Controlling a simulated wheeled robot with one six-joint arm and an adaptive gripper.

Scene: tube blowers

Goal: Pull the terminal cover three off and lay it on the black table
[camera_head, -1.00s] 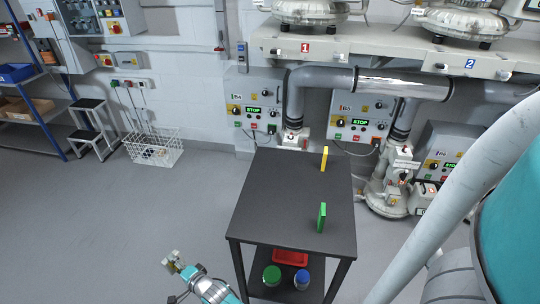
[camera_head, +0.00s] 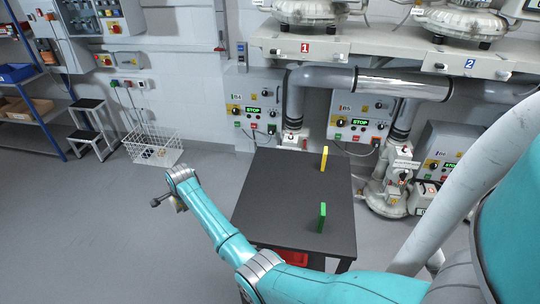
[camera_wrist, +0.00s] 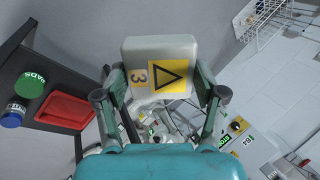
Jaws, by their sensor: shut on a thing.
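Terminal cover three (camera_wrist: 160,52) is a light grey box with a yellow 3 label and a yellow warning triangle facing the wrist camera. My gripper (camera_wrist: 160,80) is shut on it, with one finger on each side. In the head view my gripper (camera_head: 168,201) is over the floor, left of the black table (camera_head: 275,190) and apart from it. The cover is too small to make out clearly there. The black table carries an upright yellow plate (camera_head: 324,160) and an upright green plate (camera_head: 322,218).
The tabletop's left and middle are clear. A red tray (camera_wrist: 66,112), a green-lidded jar (camera_wrist: 29,84) and a blue-lidded jar (camera_wrist: 12,116) are on the shelf below. A white wire basket (camera_head: 154,148) stands on the floor behind. Pipes and control boxes line the wall.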

